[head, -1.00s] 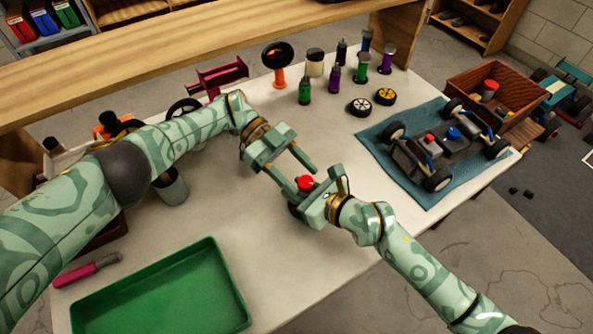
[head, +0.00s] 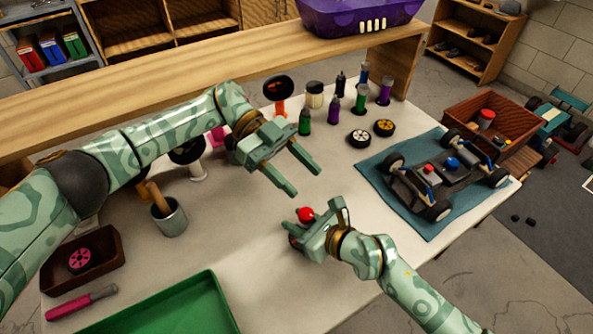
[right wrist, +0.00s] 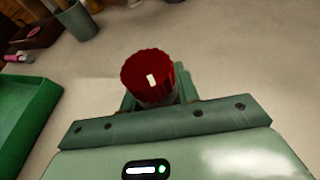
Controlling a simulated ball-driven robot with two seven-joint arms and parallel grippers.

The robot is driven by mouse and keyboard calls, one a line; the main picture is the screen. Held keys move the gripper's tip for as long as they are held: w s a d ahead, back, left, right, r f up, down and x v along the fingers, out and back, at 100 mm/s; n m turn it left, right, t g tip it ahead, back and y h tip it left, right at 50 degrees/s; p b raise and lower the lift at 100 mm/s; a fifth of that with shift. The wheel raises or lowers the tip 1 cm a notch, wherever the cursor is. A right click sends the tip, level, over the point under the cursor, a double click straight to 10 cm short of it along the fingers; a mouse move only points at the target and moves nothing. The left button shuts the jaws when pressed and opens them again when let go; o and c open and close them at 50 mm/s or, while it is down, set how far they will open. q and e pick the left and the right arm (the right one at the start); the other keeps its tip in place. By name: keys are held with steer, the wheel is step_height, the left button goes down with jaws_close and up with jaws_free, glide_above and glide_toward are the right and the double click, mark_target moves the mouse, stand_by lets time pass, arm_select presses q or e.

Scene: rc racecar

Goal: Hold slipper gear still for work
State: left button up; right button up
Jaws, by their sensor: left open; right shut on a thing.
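The slipper gear appears to be the red knobbed part (head: 306,214) at the tips of my right gripper (head: 308,228) over the white table. In the right wrist view it shows as a dark red ribbed cap (right wrist: 148,76) between the fingers, with a small white mark on top. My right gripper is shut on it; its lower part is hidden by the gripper. My left gripper (head: 297,180) is open and empty, above and a little left of the red part in the head view, apart from it.
A green tray (head: 165,308) lies front left, beside a pink-handled tool (head: 80,302). A grey cup (head: 170,220) and a brown box (head: 110,250) stand left. Several bottles (head: 333,109) stand at the back. The car chassis (head: 450,172) sits on a blue mat (head: 385,190) at right.

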arm_select(q)
steer(key=shift+c, duration=0.3)
steer(key=shift+a+f, duration=0.15)
steer(key=shift+f, duration=0.05)
steer(key=shift+c, duration=1.1)
steer(key=n+t+h, duration=0.3)
steer(key=n+t, duration=0.3)
steer(key=t, duration=0.1)
glide_toward(300, 212)
steer(key=x, duration=0.8)
steer(key=shift+d+f, duration=0.1)
steer(key=shift+d, duration=0.25)
steer(key=c, duration=0.7)
